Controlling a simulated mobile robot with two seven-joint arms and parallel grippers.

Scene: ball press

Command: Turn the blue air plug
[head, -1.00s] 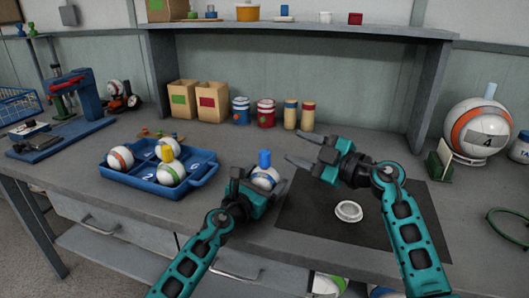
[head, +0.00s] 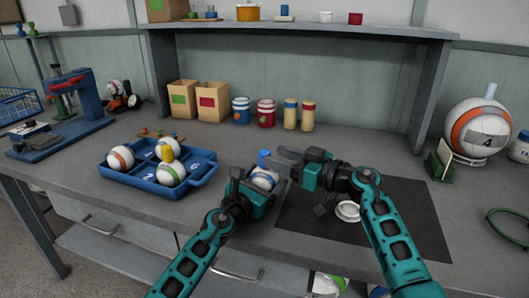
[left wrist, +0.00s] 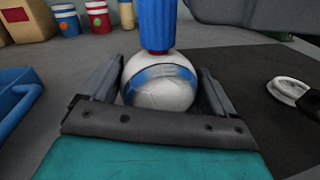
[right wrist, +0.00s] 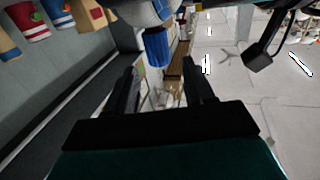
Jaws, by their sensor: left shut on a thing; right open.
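The blue air plug (head: 263,157) stands upright on top of a white ball with a blue band (head: 264,180). In the left wrist view the plug (left wrist: 157,22) rises from the ball (left wrist: 161,82), with a red ring at its base. My left gripper (head: 261,188) is shut on the ball, one finger on each side. My right gripper (head: 283,158) is open, with its fingers reaching left close to the plug. In the right wrist view the plug (right wrist: 157,48) shows just beyond the fingertips, near the middle of the gap; contact cannot be seen.
A blue tray (head: 150,184) with several balls, one with a yellow plug, lies to the left. A white ring (head: 347,211) lies on the dark mat (head: 410,215). Cans (head: 265,111) and paper bags stand at the back under the shelf.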

